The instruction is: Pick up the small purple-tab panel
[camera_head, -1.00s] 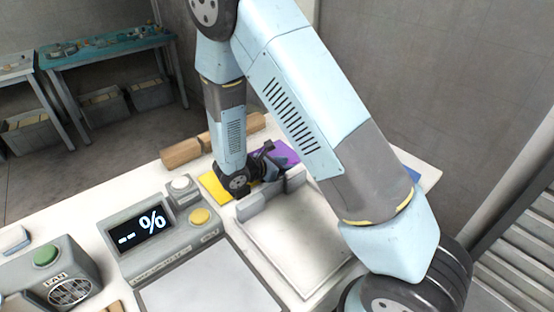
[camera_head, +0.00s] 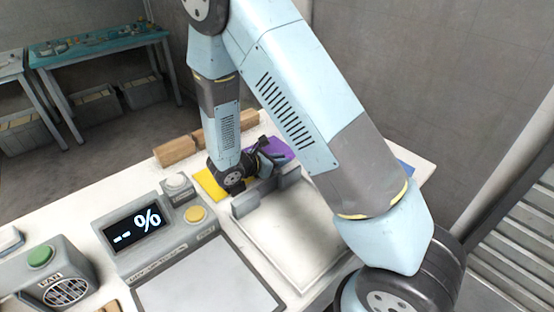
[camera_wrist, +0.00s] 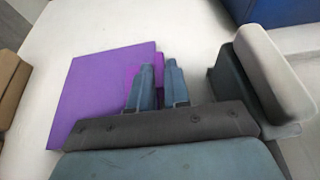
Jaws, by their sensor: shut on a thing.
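In the wrist view, my gripper (camera_wrist: 160,82) has its two fingers close together. A magenta-purple tab (camera_wrist: 131,78) shows beside and between the fingers, and they are shut on it. The rest of that small panel is hidden behind the fingers and the dark gripper body. A flat purple square (camera_wrist: 95,95) lies on the white table just left of the fingers. In the head view, my gripper (camera_head: 264,160) is low over the table beside the purple square (camera_head: 272,147), and the panel cannot be made out there.
A grey upright block (camera_wrist: 272,72) stands right of the fingers. In the head view, grey blocks (camera_head: 245,204) stand at the back edge of a white tray (camera_head: 300,235). A yellow square (camera_head: 208,184) lies left of my gripper. Wooden blocks (camera_head: 175,151) line the far table edge.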

